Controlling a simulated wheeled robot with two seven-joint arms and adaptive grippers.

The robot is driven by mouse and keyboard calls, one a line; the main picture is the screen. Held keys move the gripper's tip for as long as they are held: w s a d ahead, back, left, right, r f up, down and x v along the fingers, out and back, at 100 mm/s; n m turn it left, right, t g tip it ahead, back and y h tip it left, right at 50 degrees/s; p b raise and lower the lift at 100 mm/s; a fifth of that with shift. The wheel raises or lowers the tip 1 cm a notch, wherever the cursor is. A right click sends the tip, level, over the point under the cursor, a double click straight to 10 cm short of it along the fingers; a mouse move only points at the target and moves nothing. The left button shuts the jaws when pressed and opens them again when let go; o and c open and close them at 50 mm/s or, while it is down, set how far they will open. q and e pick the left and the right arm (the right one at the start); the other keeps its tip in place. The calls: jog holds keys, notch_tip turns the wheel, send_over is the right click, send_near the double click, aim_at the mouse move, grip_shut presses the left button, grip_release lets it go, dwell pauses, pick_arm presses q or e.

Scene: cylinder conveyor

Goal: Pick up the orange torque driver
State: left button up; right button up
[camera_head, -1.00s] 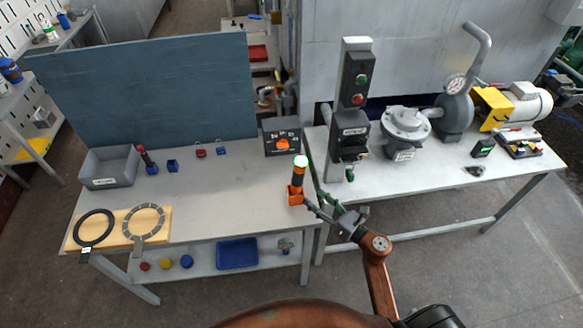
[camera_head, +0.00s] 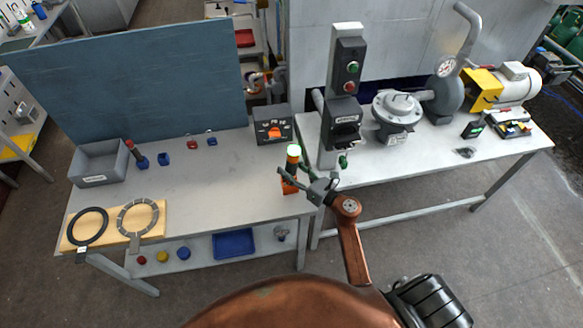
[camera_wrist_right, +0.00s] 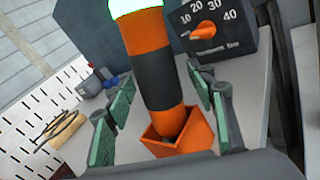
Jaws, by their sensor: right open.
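The orange torque driver (camera_head: 292,164) stands upright in an orange holder (camera_head: 289,186) near the right edge of the left bench. It has a black band and a glowing green-white top. My right gripper (camera_head: 298,175) is open at the driver. In the right wrist view the driver (camera_wrist_right: 152,62) rises between the two green-padded fingers of the gripper (camera_wrist_right: 160,110), with gaps on both sides. Its lower end sits in the orange holder (camera_wrist_right: 180,136). My left gripper is not in view.
A torque dial box (camera_head: 275,125) stands just behind the driver. A control post (camera_head: 345,90) and pump stand on the right bench.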

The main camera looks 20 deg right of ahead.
grip_shut()
dwell(0.6)
jog(key=shift+r, duration=0.1)
